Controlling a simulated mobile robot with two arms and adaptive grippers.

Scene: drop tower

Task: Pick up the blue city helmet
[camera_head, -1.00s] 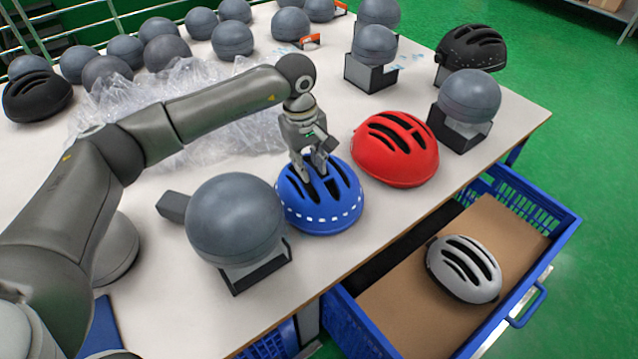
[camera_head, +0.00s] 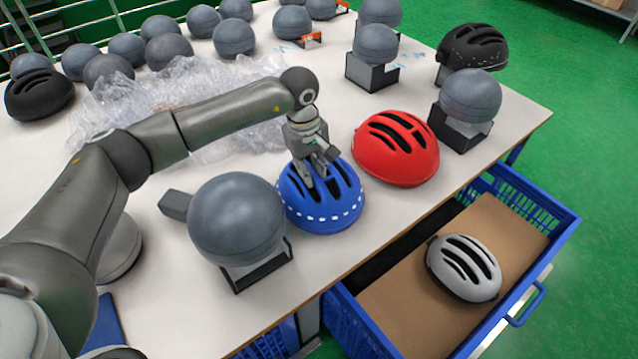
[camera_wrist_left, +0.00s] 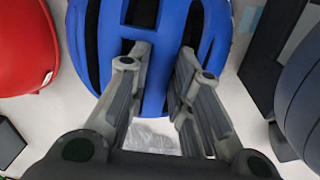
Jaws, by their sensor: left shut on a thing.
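The blue city helmet (camera_head: 322,205) has dark vents and a row of white marks along its lower edge. In the head view it sits at the table's front part, between a grey headform and the red helmet; I cannot tell whether it touches the table. My left gripper (camera_head: 319,178) points down onto its top and is shut on it, its fingertips at the vents. In the left wrist view the two fingers (camera_wrist_left: 165,62) are on the blue shell (camera_wrist_left: 172,20), partly hiding it. My right gripper is not in view.
The red helmet (camera_head: 396,149) is close on the right, the grey headform (camera_head: 236,219) close on the left. A blue crate (camera_head: 548,208) in front holds a white helmet (camera_head: 463,268) on cardboard. Crumpled plastic (camera_head: 190,97), black helmets and several headforms are farther back.

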